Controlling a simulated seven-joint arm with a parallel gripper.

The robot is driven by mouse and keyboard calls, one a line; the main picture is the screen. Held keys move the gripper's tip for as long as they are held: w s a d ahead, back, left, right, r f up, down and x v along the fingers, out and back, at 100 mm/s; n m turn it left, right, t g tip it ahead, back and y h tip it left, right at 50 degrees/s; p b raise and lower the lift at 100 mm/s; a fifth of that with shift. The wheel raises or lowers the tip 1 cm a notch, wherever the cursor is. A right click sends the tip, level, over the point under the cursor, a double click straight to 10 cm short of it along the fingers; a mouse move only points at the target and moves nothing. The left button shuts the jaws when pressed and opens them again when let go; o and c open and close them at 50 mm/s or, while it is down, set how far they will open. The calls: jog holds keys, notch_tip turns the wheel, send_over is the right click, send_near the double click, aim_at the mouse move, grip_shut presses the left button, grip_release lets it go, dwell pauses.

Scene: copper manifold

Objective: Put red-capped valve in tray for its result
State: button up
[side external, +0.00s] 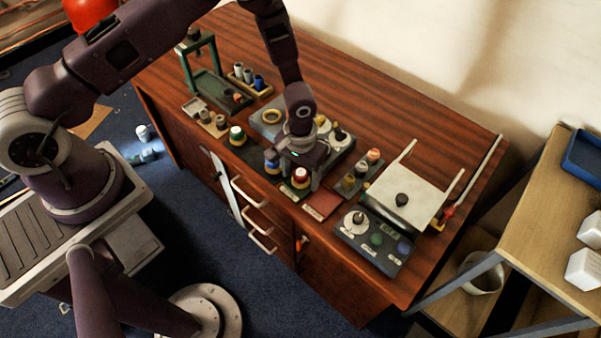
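A small valve with a red and white top (300,174) stands near the front edge of the wooden bench, on or just above a dark green plate. My gripper (301,180) points down right over it, with one finger on each side. The view is too small to tell whether the fingers touch the valve. A red tray or pad (322,205) with a pale label lies just right of my gripper at the front edge. A blue-topped valve (271,158) stands close on the left, and a green and white one (236,134) farther left.
A grey fixture with round parts (343,143) sits just behind my gripper. A small rack with orange-topped pieces (348,183) and a device with a white plate (410,190) stand right. Small trays and a green stand (212,88) are left. The bench's back is clear.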

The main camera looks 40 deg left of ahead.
jog(key=shift+r, duration=0.1)
notch_tip(320, 180, up, 12)
jog(key=shift+r, duration=0.15)
dwell(0.3)
notch_tip(320, 180, up, 8)
jog(key=f+t, duration=0.1)
send_over(301, 173)
jog(key=a, duration=0.2)
jog(key=s+a+r+t, duration=0.1)
jog(key=s+a+r, duration=0.1)
jog(key=r, duration=0.4)
jog(key=s+a+r, duration=0.1)
jog(key=s+r, duration=0.1)
jog(key=r, duration=0.4)
jog(key=s+a+r+m+t, duration=0.1)
jog(key=s+r, duration=0.3)
jog(key=s, duration=0.5)
jog(key=s+a+r+m+t, duration=0.1)
jog(key=s+a+r+t, duration=0.1)
jog(key=s+r, duration=0.3)
jog(key=s, duration=0.4)
jog(key=shift+r+t, duration=0.3)
